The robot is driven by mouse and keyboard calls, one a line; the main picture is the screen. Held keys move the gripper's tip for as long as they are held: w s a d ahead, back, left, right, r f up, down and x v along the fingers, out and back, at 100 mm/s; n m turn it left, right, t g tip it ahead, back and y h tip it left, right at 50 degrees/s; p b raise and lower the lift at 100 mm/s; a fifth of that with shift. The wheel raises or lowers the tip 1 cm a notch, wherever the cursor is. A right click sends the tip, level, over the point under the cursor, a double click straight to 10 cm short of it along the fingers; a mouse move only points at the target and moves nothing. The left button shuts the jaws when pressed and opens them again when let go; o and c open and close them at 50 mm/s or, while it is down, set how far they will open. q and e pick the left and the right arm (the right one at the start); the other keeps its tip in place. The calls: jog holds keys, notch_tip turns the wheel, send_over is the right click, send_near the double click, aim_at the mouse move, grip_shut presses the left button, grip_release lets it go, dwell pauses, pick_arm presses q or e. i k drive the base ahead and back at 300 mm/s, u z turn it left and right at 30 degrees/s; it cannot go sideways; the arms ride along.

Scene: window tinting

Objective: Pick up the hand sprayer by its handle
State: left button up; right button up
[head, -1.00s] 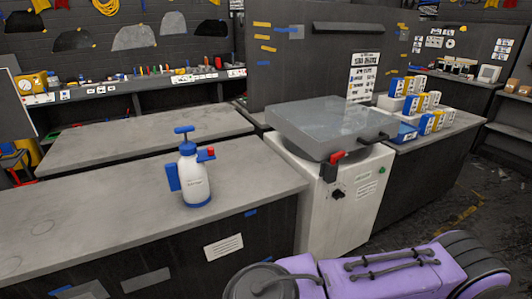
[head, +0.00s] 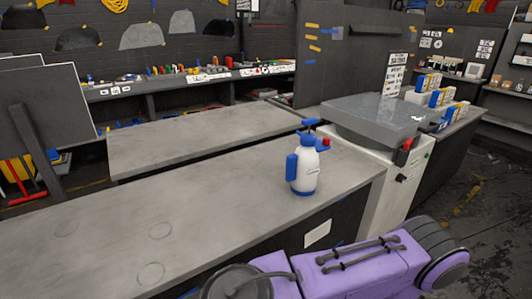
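The hand sprayer (head: 306,174) stands upright on the near grey counter (head: 215,205), close to its right end. It has a white bottle, a blue base, a blue side handle (head: 292,167) on its left, a blue pump top and a red-tipped nozzle pointing right. A purple arm of mine lies across the lower right of the head view, in front of the counter and apart from the sprayer. No gripper fingers are visible in the head view.
A white cabinet with a grey lid (head: 375,118) stands right of the counter. Blue, white and yellow boxes (head: 440,95) are behind it. A second grey counter (head: 200,137) lies beyond. Dark panels (head: 50,110) stand at the left. The near counter's left and middle are clear.

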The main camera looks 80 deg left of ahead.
aim_at(303, 168)
jog(key=k, duration=0.45)
jog(key=u, duration=0.75)
